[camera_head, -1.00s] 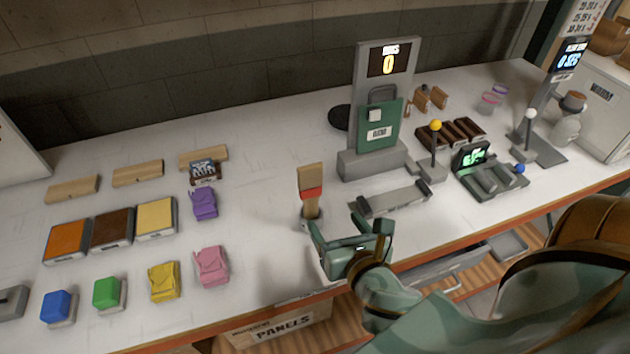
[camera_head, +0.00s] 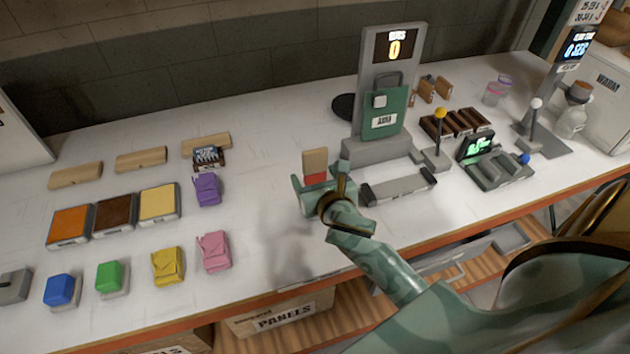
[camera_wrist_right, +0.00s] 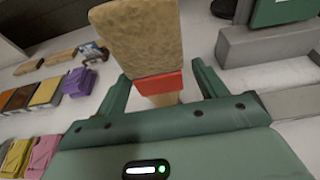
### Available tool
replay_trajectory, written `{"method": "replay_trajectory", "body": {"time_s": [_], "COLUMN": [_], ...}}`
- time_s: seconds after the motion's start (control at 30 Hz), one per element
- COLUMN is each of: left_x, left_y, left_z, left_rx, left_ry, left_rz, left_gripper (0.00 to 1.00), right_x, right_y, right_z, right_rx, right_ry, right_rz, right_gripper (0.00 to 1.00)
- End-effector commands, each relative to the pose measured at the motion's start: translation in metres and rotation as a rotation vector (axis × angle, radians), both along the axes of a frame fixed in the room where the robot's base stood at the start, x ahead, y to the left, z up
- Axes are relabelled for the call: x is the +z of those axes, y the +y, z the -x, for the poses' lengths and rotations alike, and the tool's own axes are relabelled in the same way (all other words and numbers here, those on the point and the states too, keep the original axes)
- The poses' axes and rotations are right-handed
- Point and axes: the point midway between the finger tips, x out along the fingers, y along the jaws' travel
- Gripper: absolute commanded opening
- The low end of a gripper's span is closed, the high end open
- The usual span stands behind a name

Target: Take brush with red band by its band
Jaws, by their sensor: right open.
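The brush (camera_head: 315,161) stands upright, with tan bristles on top and a red band (camera_head: 315,179) below them. My right gripper (camera_head: 322,185) is at the height of the band, in front of the brush, and hides its lower part in the head view. In the right wrist view the brush bristles (camera_wrist_right: 138,40) rise in the middle, and the red band (camera_wrist_right: 159,83) lies between the two green fingers of my right gripper (camera_wrist_right: 160,88). The fingers are apart, with a gap on each side of the band. My left gripper is not in view.
A grey stand (camera_head: 378,150) with a green panel (camera_head: 385,112) stands behind and right of the brush. A low grey holder (camera_head: 400,187) lies close to its right. Purple (camera_head: 207,189) and pink (camera_head: 214,250) packets lie to the left. Bare white table separates them from the brush.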

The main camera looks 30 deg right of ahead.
Motion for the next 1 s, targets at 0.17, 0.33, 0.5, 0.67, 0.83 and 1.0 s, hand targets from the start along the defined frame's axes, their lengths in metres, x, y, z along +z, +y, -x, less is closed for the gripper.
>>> {"method": "replay_trajectory", "body": {"time_s": [0.17, 0.33, 0.5, 0.67, 0.83, 1.0], "left_x": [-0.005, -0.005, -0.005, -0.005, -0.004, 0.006], "left_y": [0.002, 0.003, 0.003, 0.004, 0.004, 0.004], "left_z": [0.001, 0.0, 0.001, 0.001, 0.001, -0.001], "left_rx": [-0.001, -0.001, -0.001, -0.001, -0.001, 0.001], "left_ry": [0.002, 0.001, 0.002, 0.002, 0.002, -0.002], "left_rz": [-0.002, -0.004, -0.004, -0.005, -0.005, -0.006], "left_gripper": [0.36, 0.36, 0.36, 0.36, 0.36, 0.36], "right_x": [-0.007, -0.007, -0.007, -0.007, -0.006, 0.017], "right_y": [-0.004, -0.005, -0.005, -0.005, -0.005, -0.005], "right_z": [-0.02, -0.021, -0.021, -0.021, -0.02, -0.021], "right_rx": [0.0, 0.001, 0.001, 0.001, 0.001, 0.001], "right_ry": [-0.001, 0.0, 0.0, 0.0, 0.0, -0.005], "right_rz": [-0.002, -0.001, -0.001, -0.001, 0.0, 0.002], "right_gripper": [0.71, 0.71, 0.4, 0.22, 0.22, 0.22]}}
